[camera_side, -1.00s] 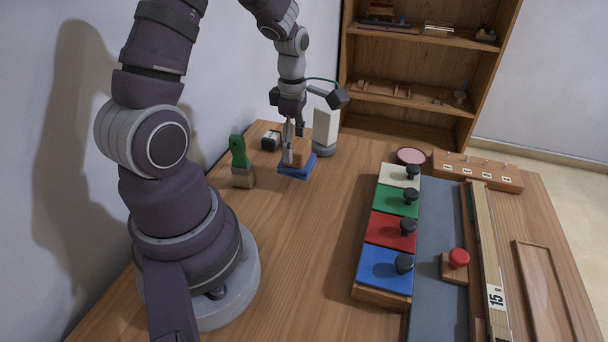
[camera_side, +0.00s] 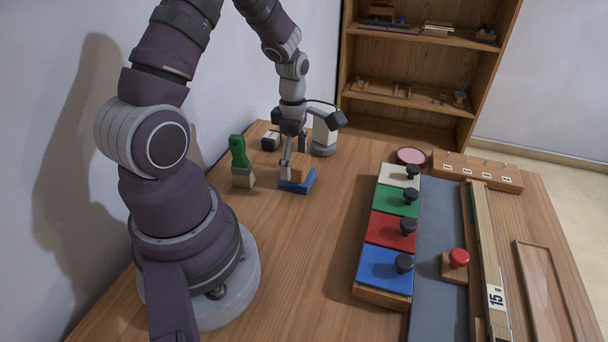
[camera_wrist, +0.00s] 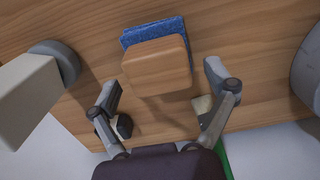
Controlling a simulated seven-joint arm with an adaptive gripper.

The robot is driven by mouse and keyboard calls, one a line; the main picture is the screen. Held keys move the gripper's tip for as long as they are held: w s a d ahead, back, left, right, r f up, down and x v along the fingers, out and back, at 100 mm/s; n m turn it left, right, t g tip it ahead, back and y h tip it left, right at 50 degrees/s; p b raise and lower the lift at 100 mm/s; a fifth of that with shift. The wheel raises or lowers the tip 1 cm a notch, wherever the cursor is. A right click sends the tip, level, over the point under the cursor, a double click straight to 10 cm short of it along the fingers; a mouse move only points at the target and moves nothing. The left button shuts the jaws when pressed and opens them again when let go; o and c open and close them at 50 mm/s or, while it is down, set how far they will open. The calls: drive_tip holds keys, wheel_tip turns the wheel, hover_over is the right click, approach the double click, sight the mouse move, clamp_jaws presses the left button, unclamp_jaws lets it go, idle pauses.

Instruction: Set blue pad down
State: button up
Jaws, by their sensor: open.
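The blue pad (camera_side: 297,184) lies on the wooden table with a wooden block (camera_side: 298,174) on top as its handle. In the wrist view the blue pad (camera_wrist: 153,32) shows past the wooden handle (camera_wrist: 157,66). My gripper (camera_side: 293,170) is right at the handle in the side view. In the wrist view my gripper (camera_wrist: 165,90) has its fingers spread wide, one on each side of the handle, with gaps between. The pad's underside is hidden.
A row of coloured keys with black knobs (camera_side: 387,266) lies to the right. The table between is clear.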

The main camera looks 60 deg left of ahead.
sight(295, 160)
wheel_tip(295, 160, up, 12)
drive_tip(key=s+d+r+m+t, duration=0.2)
drive_tip(key=d+m, duration=0.4)
drive_tip(key=m, duration=0.7)
drive_tip(key=s+d+r+m+t, duration=0.2)
drive_tip(key=d+m, duration=0.5)
drive_tip(key=m, duration=0.7)
drive_tip(key=shift+s+d+r+t, duration=0.25)
drive_tip(key=shift+s+r+t, duration=0.1)
drive_tip(key=shift+r+t, duration=0.5)
